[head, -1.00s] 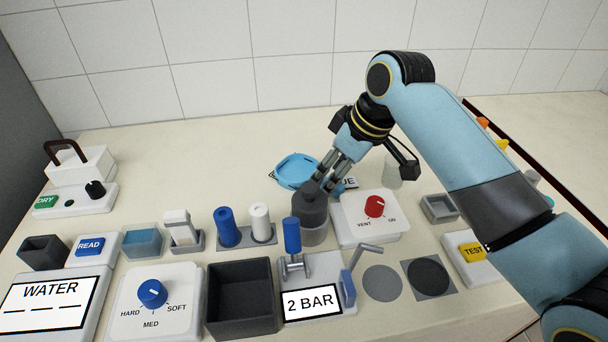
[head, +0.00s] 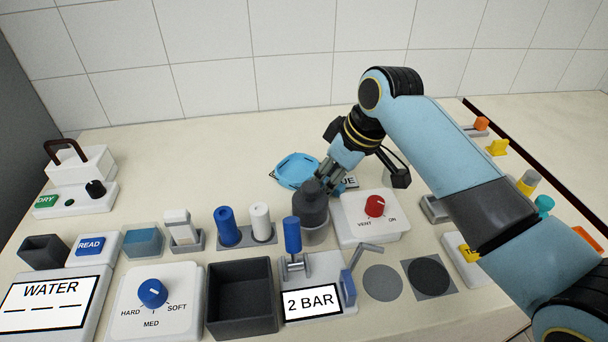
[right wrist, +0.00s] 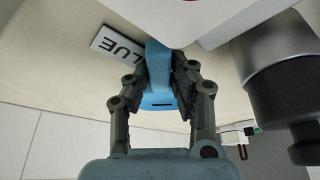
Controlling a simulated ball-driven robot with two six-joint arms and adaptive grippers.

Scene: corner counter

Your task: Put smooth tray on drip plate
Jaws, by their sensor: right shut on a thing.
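A light blue tray (head: 296,170), which I take as the smooth tray, lies at the back middle of the counter, beside a label ending in "UE" (head: 350,182). My right gripper (head: 326,186) is low over its right side, partly hidden behind a dark grey, bottle-like object. In the right wrist view the right gripper (right wrist: 161,72) is shut on a narrow blue part (right wrist: 158,58), apparently the tray's handle. At the front right are a plain grey disc (head: 382,283) and a dark disc on a grey square (head: 430,277). I cannot tell which is the drip plate. My left gripper is out of view.
The dark grey object (head: 312,206) stands close in front of the gripper. A box with a red knob (head: 374,206) is to its right. A lever device (head: 313,290) reading "2 BAR" and a black open bin (head: 241,305) stand at the front.

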